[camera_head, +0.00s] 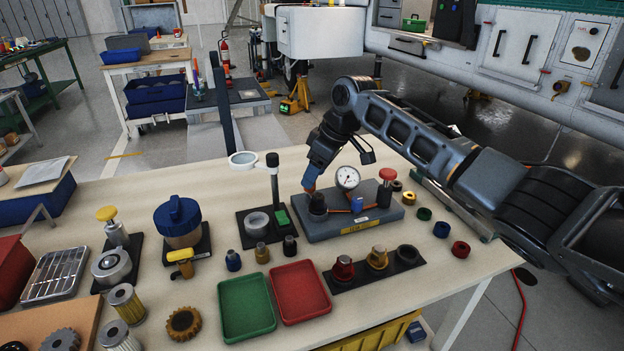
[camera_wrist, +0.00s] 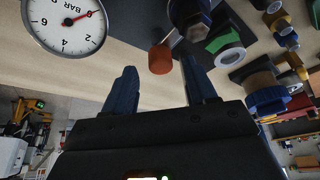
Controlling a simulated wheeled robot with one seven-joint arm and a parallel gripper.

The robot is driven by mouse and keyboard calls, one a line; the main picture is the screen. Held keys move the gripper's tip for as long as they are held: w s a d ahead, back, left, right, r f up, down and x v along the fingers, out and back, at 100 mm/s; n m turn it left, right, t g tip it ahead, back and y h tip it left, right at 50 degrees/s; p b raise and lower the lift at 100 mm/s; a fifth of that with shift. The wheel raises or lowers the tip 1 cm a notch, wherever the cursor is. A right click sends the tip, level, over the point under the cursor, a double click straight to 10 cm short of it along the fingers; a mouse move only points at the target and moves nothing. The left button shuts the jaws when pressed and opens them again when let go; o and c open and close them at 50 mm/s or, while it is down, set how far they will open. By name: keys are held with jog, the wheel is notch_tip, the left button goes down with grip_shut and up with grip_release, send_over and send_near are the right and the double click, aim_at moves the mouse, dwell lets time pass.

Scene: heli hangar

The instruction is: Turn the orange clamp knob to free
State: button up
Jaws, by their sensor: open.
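The orange clamp knob (camera_wrist: 160,58) shows in the wrist view, just beyond and between my two fingertips. My gripper (camera_wrist: 159,68) is open, with a finger to each side of the knob and nothing held. I cannot tell whether either finger touches it. In the head view my gripper (camera_head: 311,184) points down at the left end of a grey-blue test block (camera_head: 331,229). A small orange patch, likely the knob (camera_head: 308,189), shows at the fingertips there, mostly hidden. A black cylinder (camera_head: 318,204) stands close to the gripper on this block.
A round gauge (camera_head: 347,177) and a red-topped knob (camera_head: 387,178) stand on the block, right of my gripper. A black base with a tall post (camera_head: 274,185) stands left of it. Green (camera_head: 246,326) and red (camera_head: 321,309) trays lie in front. Bare table lies behind the block.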

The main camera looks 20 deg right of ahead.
jog(key=shift+x, duration=1.2)
jog(key=c, duration=1)
